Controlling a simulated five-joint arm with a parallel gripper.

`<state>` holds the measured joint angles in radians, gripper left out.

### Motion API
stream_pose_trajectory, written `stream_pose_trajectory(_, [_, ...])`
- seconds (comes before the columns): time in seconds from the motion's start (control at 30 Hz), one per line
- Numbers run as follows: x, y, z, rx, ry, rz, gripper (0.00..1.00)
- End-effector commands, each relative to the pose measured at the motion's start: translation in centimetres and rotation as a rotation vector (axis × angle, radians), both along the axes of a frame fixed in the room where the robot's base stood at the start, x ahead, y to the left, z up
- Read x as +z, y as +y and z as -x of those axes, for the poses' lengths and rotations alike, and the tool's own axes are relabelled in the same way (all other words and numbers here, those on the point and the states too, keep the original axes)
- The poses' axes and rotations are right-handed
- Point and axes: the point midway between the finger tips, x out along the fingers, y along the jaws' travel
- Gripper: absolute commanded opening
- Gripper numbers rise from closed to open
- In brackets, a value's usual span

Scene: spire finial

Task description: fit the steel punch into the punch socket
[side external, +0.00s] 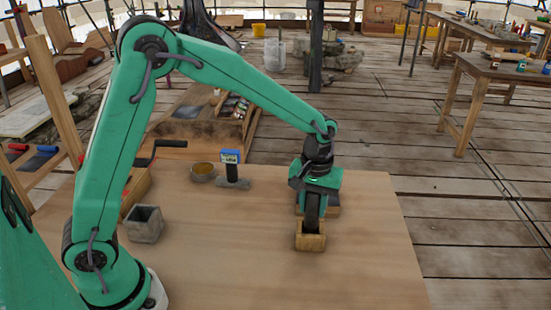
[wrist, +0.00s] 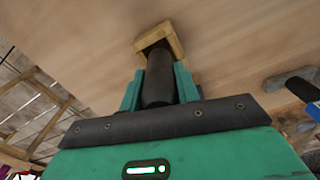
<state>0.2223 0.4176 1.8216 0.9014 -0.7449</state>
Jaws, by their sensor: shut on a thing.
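The steel punch is a dark upright cylinder (side external: 312,215), also seen in the wrist view (wrist: 158,80). My gripper (side external: 318,197) is shut on it, with green fingers on either side in the wrist view (wrist: 158,92). The punch socket is a small square wooden box (side external: 310,242) near the right part of the table, also seen in the wrist view (wrist: 172,38). The punch's lower end is at the socket's mouth and seems to pass behind its front rim. How deep it sits is hidden.
A second low wooden piece (side external: 332,211) lies just behind the socket. A grey square pot (side external: 144,226), a round brass-coloured dish (side external: 203,172) and a stand with a blue-framed display (side external: 231,168) are further left. The table (side external: 240,260) front is clear.

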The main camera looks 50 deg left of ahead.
Motion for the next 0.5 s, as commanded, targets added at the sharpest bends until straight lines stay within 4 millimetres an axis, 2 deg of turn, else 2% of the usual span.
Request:
stream_pose_trajectory(0.13, [-0.7,0.0,0.0,0.0,0.0,0.0,0.0])
stream_pose_trajectory(0.4, [-3.5,0.0,0.0,0.0,0.0,0.0,0.0])
stream_pose_trajectory(0.5, [-3.9,0.0,0.0,0.001,-0.001,0.0,0.0])
